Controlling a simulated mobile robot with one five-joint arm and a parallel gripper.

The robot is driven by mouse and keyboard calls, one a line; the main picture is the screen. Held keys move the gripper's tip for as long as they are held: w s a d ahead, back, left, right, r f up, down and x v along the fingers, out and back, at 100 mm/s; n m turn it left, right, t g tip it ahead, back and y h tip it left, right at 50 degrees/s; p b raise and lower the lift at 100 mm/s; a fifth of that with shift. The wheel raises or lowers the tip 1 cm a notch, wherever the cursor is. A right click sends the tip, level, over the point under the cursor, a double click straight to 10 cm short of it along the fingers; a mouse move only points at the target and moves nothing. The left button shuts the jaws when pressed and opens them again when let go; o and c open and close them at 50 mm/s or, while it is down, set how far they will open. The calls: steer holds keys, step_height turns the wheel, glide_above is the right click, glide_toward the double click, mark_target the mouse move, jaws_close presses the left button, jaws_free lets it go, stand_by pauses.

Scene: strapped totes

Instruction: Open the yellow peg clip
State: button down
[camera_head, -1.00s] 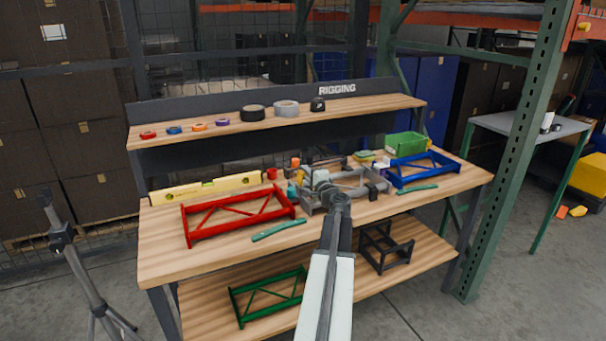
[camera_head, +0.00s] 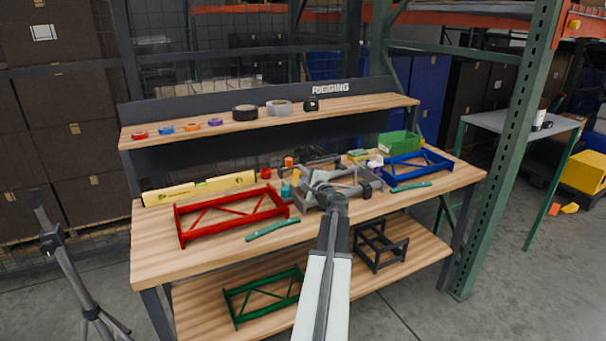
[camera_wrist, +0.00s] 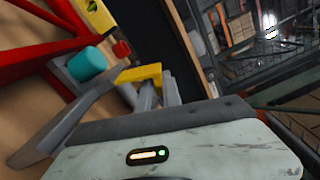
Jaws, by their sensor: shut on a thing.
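The yellow peg clip (camera_wrist: 141,74) shows in the wrist view at the tips of my gripper. My gripper (camera_wrist: 160,90) has its two grey fingers close together, shut on the clip; the fingers cover part of it. In the head view my gripper (camera_head: 318,181) is over the grey frame (camera_head: 349,196) in the middle of the bench.
A teal cylinder (camera_wrist: 87,63) and a small red object (camera_wrist: 121,48) stand close by. The red frame (camera_head: 232,213) lies to the left, the blue frame (camera_head: 416,168) to the right. A green bin (camera_head: 398,144) is at the back right.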

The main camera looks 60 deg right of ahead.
steer(key=c, duration=1.5)
jaws_free()
steer(key=v, duration=0.8)
